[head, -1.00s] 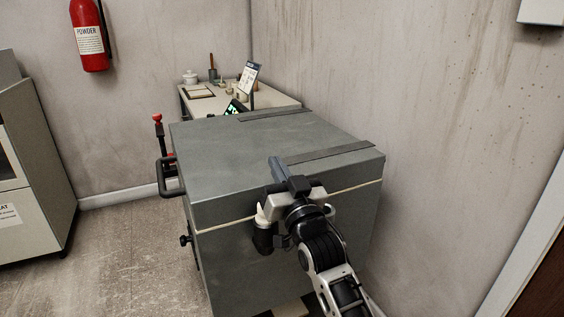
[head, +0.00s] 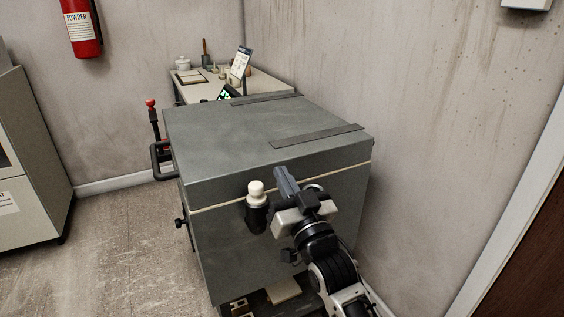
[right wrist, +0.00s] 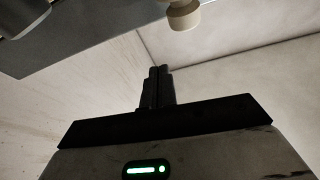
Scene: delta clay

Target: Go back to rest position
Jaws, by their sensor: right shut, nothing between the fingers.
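My right gripper (head: 286,182) is in front of the near side of a grey metal cabinet (head: 240,135). Its fingers are together with nothing between them, pointing up and to the left in the head view. In the right wrist view the shut fingers (right wrist: 159,88) stand in the middle against bare wall. A dark cylinder with a white knob (head: 257,207) sticks out of the cabinet's near side, just left of the gripper and apart from it in the head view. My left gripper is not in the head view.
A table (head: 262,85) with small items stands behind the cabinet. A handle (head: 158,162) juts from the cabinet's left side. A beige cabinet (head: 30,170) is at the left. Walls close in at the right. Floor (head: 120,240) is clear between the cabinets.

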